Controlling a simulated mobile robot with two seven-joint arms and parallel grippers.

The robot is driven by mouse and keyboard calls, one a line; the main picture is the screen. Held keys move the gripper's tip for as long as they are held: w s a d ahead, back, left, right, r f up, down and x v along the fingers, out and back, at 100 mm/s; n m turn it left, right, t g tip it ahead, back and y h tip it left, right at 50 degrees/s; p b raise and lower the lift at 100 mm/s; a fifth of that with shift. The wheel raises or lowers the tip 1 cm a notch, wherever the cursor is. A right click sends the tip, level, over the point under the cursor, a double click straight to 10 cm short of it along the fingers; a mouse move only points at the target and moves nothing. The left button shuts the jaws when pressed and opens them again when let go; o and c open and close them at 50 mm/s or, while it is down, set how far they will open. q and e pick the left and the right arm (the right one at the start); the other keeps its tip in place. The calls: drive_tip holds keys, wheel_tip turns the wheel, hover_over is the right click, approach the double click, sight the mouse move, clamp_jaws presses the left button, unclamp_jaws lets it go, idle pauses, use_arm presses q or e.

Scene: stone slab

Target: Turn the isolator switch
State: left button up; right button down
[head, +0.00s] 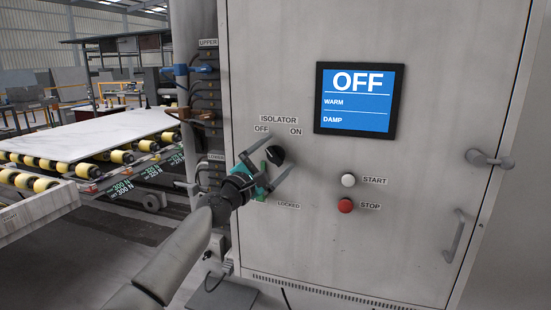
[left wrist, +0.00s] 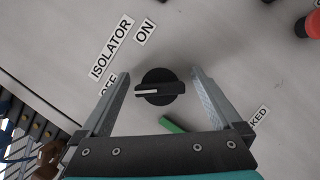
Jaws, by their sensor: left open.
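The isolator switch (head: 275,155) is a black rotary knob on the grey cabinet front, below the ISOLATOR label, with OFF and ON labels above it. In the left wrist view the knob (left wrist: 160,87) has a white pointer line toward the picture's left, the side of the partly hidden OFF label. My left gripper (head: 268,156) is open, its fingers on either side of the knob with gaps between. A green piece (left wrist: 172,125) shows below the knob, near the LOCKED label. The screen (head: 358,98) reads OFF, WARM, DAMP. My right gripper is not in view.
A white START button (head: 348,180) and a red STOP button (head: 345,205) sit right of the switch. A door handle (head: 489,159) sticks out at the far right. Blue and dark fittings (head: 203,69) line the cabinet's left side. A stone slab (head: 88,140) lies on rollers at left.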

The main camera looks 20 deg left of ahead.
use_arm(q)
drive_tip(key=c, duration=1.4)
